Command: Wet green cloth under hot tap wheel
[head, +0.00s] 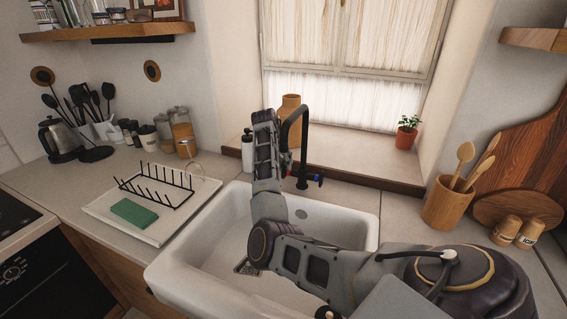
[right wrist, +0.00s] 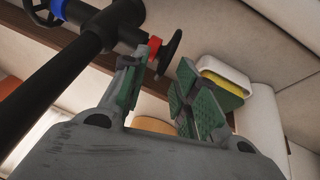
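A flat green cloth (head: 133,212) lies on the pale draining board at the left of the sink. The black tap (head: 305,135) stands behind the sink. Its wheel with a red collar, the hot wheel (right wrist: 171,52), shows in the right wrist view. My right gripper (right wrist: 165,72) is open, its two fingers apart, with the hot wheel close by its tips; I cannot tell whether they touch. In the head view my right forearm stands upright in front of the tap and hides most of that gripper. My left gripper is out of view.
The white sink (head: 215,262) looks empty where visible. A black rack (head: 160,185) stands on the draining board (head: 103,208). The blue-collared wheel (head: 318,180) is at the tap's right. A yellow sponge in a white dish (right wrist: 232,63) is near the right gripper.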

